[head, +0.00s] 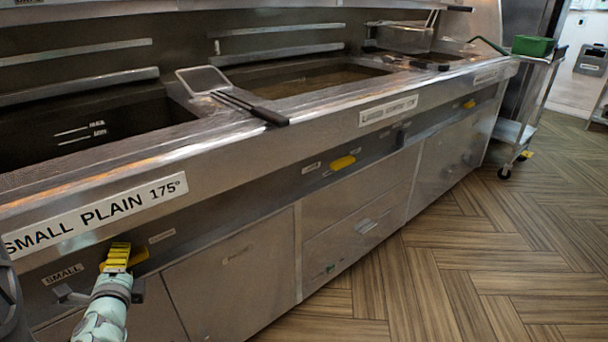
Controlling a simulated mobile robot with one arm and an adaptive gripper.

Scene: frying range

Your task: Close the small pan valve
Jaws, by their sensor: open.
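The small pan valve has a yellow handle (140,257) on the front panel at the lower left, right of a "SMALL" label (62,274). My gripper (116,257) comes up from the bottom edge and is right in front of the valve. Its yellow ribbed fingers cover much of the handle, and only the right end of the handle shows beside them. My gripper is open. I cannot tell whether the fingers touch the handle or on which sides of it they lie.
Other yellow valve handles sit along the panel, at the middle (342,163) and far right (469,104). A flat skimmer (204,80) lies across the counter above, its dark handle reaching the edge. A cart (530,95) stands at the right end. The wooden floor (460,260) is clear.

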